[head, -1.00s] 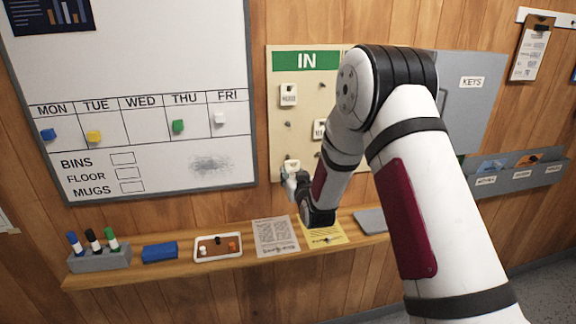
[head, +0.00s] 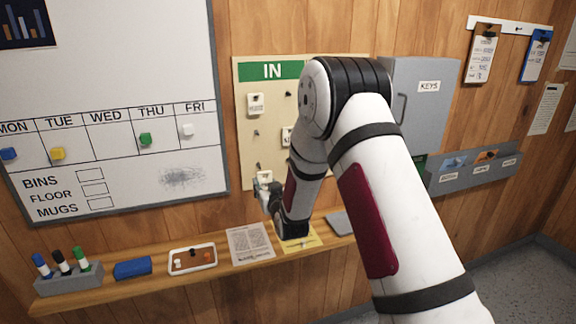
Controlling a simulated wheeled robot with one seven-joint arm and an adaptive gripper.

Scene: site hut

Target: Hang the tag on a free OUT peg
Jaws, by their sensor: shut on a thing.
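My gripper (head: 268,190) is at the lower left of the cream tag board (head: 246,146), under its green IN header (head: 272,71). It is shut on a white tag (head: 265,177) that shows just above the fingers. I cannot tell whether the tag touches the board or a peg. Another white tag (head: 255,104) hangs in the IN part, and one more (head: 287,136) is partly behind my arm. A bare peg (head: 257,133) shows between them. My arm hides the right part of the board, and no OUT header or OUT peg is visible.
A wooden shelf (head: 210,273) runs below, with a pen holder (head: 68,279), a blue eraser (head: 132,268), a small tray (head: 192,258) and papers. A whiteboard (head: 120,60) is at left. A grey key cabinet (head: 425,110) and a wall rack (head: 475,172) are at right.

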